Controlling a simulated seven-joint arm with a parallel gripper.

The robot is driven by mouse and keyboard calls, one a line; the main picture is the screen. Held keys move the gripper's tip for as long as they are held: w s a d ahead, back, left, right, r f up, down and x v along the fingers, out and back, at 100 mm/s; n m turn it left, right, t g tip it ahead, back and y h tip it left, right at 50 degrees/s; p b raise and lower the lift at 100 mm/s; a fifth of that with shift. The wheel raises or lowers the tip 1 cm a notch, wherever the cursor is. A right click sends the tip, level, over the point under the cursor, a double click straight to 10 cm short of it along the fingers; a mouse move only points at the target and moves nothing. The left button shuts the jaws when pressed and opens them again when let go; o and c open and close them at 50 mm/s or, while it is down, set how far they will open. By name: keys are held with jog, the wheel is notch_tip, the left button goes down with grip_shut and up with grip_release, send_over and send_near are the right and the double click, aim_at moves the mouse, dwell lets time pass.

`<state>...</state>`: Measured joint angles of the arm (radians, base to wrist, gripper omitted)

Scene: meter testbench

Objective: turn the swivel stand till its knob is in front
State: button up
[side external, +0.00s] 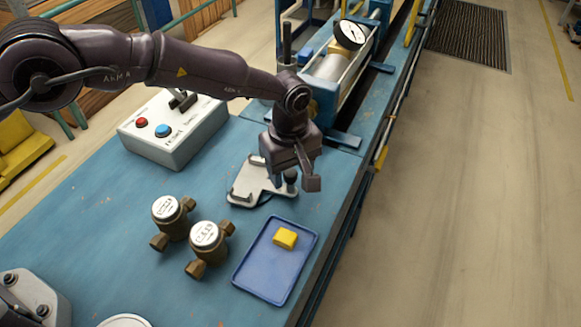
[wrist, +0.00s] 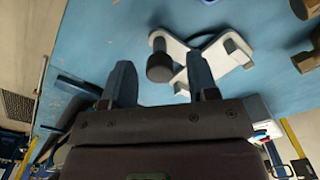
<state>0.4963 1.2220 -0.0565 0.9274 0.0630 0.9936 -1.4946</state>
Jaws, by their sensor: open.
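The swivel stand (side external: 248,184) is a pale grey plate with arms and small upright posts on the blue bench. It also shows in the wrist view (wrist: 228,58). Its dark knob (wrist: 160,68) stands at the end of one arm; in the side view the knob (side external: 290,175) is at the plate's right end, partly covered by my gripper. My gripper (side external: 293,180) is open and points down over the knob. In the wrist view the knob appears between the two fingers of my gripper (wrist: 160,68). I cannot tell whether the fingers touch it.
Two brass meters (side external: 170,218) (side external: 207,248) stand left of a blue tray (side external: 252,282) holding a yellow block (side external: 285,238). A control box (side external: 172,135) with red and blue buttons stands behind. A test rig with a gauge (side external: 350,35) stands at the back. The bench edge is on the right.

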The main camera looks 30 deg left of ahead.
grip_shut()
jog(key=shift+s+m, duration=0.75)
jog(key=shift+m, duration=0.25)
grip_release()
jog(key=shift+r, duration=0.1)
notch_tip(320, 180, up, 13)
